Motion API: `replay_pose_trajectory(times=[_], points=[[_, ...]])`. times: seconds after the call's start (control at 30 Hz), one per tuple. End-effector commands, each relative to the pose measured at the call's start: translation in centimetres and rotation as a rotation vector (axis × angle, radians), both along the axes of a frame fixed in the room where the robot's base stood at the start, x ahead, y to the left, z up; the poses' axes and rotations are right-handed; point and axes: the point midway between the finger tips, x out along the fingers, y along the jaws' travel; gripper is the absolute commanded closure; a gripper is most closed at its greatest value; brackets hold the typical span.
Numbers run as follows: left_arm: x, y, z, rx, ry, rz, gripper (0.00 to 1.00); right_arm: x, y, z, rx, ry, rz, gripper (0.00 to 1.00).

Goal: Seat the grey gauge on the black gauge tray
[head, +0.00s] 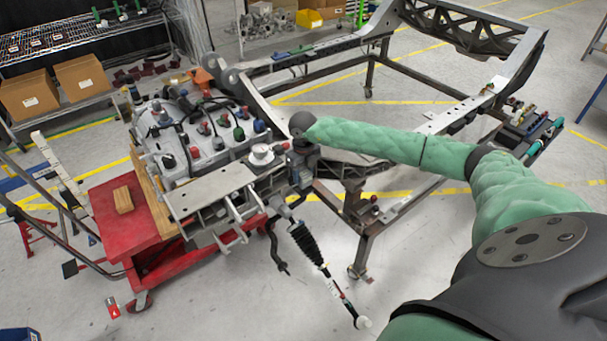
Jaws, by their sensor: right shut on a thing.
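My right arm reaches in from the right, and its gripper (299,180) points down beside the grey drive unit. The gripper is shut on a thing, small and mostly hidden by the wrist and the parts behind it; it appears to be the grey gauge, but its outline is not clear. A black tray (545,139) with green and red pieces on it sits at the right, beyond my forearm, beside the frame rail; it looks like the gauge tray. The gripper is well to the left of this tray. My left gripper is not in view.
The grey drive unit (205,153) with coloured caps rests on a red cart (120,215). A metal chassis frame (440,122) stands behind my arm. A rod with a black boot (306,243) hangs below the gripper. Shelves with cardboard boxes (28,94) stand at the back left.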

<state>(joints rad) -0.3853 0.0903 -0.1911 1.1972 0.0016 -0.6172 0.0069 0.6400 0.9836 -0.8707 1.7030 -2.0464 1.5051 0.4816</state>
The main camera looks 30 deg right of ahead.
Motion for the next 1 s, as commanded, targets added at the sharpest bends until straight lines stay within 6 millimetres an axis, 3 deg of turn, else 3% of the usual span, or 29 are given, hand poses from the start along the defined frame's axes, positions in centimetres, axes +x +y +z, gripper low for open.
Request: replay_pose_trajectory(times=[1.0], points=[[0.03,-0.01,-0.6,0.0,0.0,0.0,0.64,0.07,-0.01,0.18,0.0,-0.002,0.0,0.9]])
